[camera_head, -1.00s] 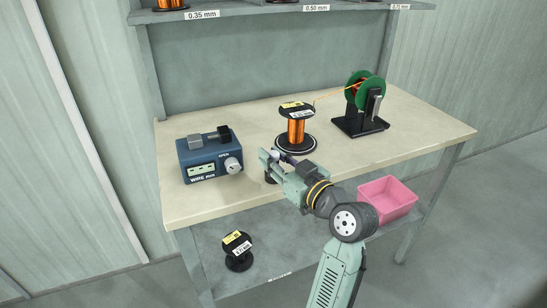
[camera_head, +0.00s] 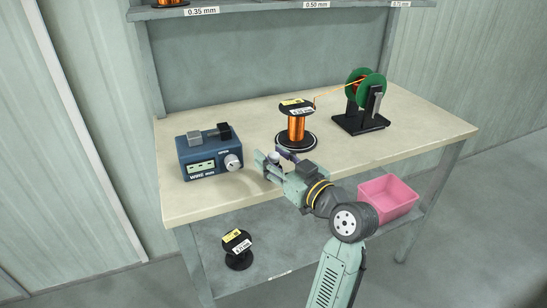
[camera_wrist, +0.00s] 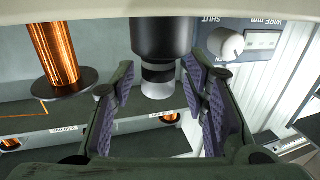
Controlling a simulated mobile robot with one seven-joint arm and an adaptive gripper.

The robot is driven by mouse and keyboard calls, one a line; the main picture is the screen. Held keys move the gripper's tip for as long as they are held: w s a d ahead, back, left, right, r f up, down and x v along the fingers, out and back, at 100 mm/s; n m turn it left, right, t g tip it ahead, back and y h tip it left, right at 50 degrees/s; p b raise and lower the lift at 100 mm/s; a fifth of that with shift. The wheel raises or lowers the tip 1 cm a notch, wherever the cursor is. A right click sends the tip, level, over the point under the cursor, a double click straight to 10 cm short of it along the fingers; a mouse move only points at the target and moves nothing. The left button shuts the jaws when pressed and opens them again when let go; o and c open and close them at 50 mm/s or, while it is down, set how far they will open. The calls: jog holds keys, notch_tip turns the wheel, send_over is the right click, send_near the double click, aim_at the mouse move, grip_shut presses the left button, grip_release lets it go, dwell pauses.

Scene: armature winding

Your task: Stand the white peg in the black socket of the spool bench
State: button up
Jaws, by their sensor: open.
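The black socket (camera_wrist: 162,38) shows in the wrist view as a dark cylinder against the bench, with the picture upside down. The white peg (camera_wrist: 157,82) sticks out of its end, in line with it, and looks upright. In the head view its pale top (camera_head: 274,157) shows at the bench's front edge, while the socket is mostly hidden behind my gripper. My gripper (camera_wrist: 160,88) is open, with one finger on each side of the peg and a gap to both. In the head view the gripper (camera_head: 275,161) is at the spool bench's (camera_head: 210,205) front edge.
A blue wire meter (camera_head: 209,157) stands left of my gripper. A copper spool (camera_head: 296,125) stands behind it, its wire running to a green winder (camera_head: 367,95). A pink bin (camera_head: 388,195) and a black spool (camera_head: 238,248) are on the lower shelf. The bench's right front is clear.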

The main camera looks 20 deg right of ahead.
dwell(0.3)
jog(key=v, duration=1.2)
